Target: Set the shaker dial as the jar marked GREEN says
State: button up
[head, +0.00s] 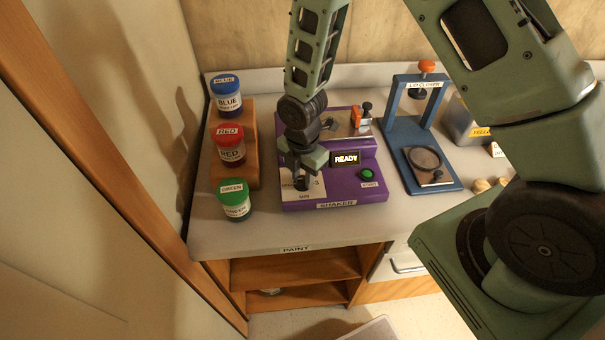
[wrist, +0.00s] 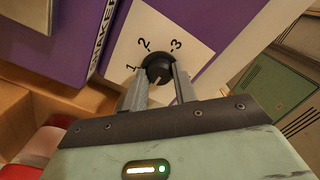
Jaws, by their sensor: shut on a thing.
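The purple shaker (head: 330,190) stands on the counter, its screen (head: 346,158) reading READY. Its black dial (wrist: 157,66) sits on a white plate (wrist: 190,45) marked 1, 2 and 3. My gripper (head: 302,178) is over the dial, its two fingers (wrist: 158,76) shut on the knob's sides in the wrist view. A pale line shows on the knob's near side, but I cannot tell which number the dial is set to. The green-lidded GREEN jar (head: 235,201) stands upright left of the shaker; the small print on its label is too small to read.
A BLUE jar (head: 227,96) and a RED jar (head: 229,143) stand on a wooden step (head: 252,150) behind the GREEN jar. A green button (head: 367,174) is on the shaker's front right. A blue press-like stand (head: 398,130) is to the right. Front counter is clear.

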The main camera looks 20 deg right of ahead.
jog(key=shift+m, duration=0.3)
jog(key=m+b, duration=0.2)
jog(key=m, duration=0.3)
jog(key=shift+m, duration=0.3)
jog(key=m+b, duration=0.2)
jog(key=m, duration=1)
jog(key=shift+m, duration=2.6)
jog(key=o, duration=1)
jog(key=shift+c, duration=0.2)
jog(key=shift+r, duration=0.1)
